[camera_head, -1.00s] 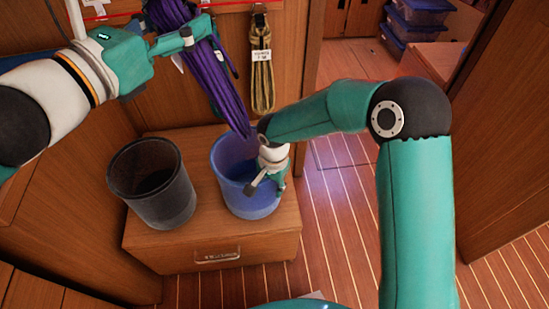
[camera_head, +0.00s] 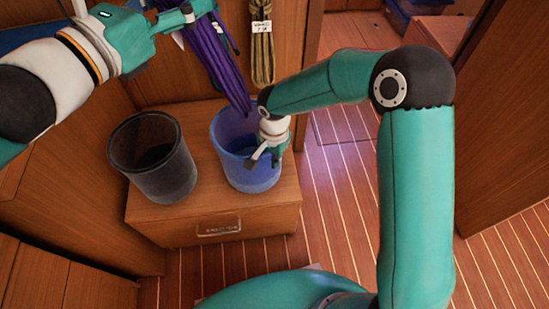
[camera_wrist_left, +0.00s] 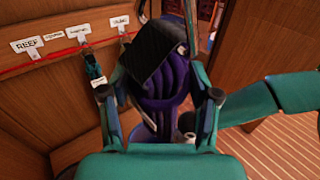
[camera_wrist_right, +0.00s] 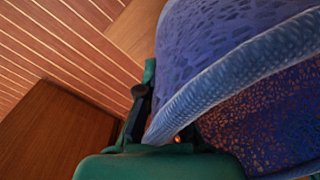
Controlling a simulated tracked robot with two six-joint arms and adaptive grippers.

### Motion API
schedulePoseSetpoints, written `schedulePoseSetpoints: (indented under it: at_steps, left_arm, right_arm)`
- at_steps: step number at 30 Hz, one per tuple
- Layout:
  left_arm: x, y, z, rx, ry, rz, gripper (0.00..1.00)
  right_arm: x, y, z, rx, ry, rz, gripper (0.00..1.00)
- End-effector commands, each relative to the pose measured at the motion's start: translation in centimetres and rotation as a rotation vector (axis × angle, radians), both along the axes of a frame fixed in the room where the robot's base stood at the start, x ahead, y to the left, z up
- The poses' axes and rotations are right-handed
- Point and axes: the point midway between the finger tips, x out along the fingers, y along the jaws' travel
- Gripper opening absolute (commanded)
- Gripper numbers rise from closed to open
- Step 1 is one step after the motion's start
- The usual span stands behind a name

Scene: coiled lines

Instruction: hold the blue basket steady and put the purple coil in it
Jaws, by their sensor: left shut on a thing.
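The purple coil (camera_head: 216,58) hangs from my left gripper (camera_head: 198,12), with its lower end at the back of the blue basket's opening. In the left wrist view the coil (camera_wrist_left: 160,90) sits between the two fingers, and a dark flat piece covers its upper part. The blue basket (camera_head: 232,172) stands upright on a wooden chest.
A black bin (camera_head: 165,180) stands left of the basket on the wooden chest (camera_head: 205,232). A tan coil (camera_head: 262,45) hangs on the wall behind. Labels (camera_wrist_left: 28,45) line the wall. Open floor (camera_head: 345,195) lies to the right.

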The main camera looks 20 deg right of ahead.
Motion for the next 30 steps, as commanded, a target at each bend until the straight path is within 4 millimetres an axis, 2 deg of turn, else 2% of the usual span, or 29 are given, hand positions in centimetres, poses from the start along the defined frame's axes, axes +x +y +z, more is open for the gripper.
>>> schedulePoseSetpoints:
  at_steps: [30]
  left_arm:
    - [0.0,0.0,-6.7,-0.004,-0.003,0.002,0.0]
  right_arm:
    - [0.0,0.0,0.0,0.001,-0.001,-0.001,0.0]
